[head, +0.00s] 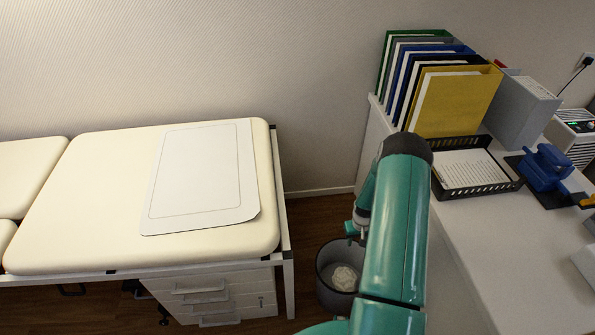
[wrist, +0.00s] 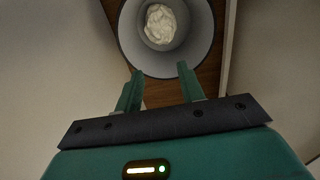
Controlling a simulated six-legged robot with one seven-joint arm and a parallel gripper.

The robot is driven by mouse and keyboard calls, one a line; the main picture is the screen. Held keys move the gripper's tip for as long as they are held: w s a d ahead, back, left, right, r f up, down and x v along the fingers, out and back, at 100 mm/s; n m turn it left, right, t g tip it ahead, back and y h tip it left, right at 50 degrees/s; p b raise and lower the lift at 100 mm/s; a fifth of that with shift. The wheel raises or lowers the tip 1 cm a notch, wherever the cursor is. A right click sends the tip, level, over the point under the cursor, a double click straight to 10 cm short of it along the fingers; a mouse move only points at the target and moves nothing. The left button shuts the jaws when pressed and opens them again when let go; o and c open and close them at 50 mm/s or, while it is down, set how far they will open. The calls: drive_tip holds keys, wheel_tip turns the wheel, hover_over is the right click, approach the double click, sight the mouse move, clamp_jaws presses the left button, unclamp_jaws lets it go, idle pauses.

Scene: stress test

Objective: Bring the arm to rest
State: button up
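My gripper (wrist: 160,72) shows in the wrist view with its two green fingers spread apart and nothing between them. It points down toward a round grey bin (wrist: 203,55) with crumpled white material (wrist: 160,25) inside. In the head view my teal arm reaches forward between the couch and the desk, and the gripper (head: 352,232) hangs low on its left side, near the bin (head: 328,290). The arm hides part of the bin and of the desk's edge. The fingertips are too small to judge in the head view.
A padded cream couch (head: 80,215) with a white mat (head: 200,180) stands left, above white drawers (head: 215,297). The white desk (head: 480,240) on the right bears upright folders (head: 455,103), a black paper tray (head: 487,188) and a blue device (head: 545,168). A wall stands behind.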

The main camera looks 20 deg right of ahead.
drive_tip(key=w+a+r+t, duration=0.15)
drive_tip(key=a+r, duration=0.25)
drive_tip(key=r, duration=0.8)
drive_tip(key=w+a+r+n+h, duration=0.15)
drive_tip(key=a+r, duration=0.25)
drive_tip(key=r, duration=0.8)
drive_tip(key=w+a+r+t, duration=0.15)
drive_tip(key=a+r, duration=0.25)
drive_tip(key=r, duration=0.8)
drive_tip(key=s+a+r+n+t+y, duration=0.1)
drive_tip(key=s+a+r+t, duration=0.1)
drive_tip(key=s+a+r, duration=1.7)
drive_tip(key=shift+s+a+r+n+t, duration=0.15)
drive_tip(key=shift+s+r+n+t, duration=0.2)
drive_tip(key=shift+s, duration=0.85)
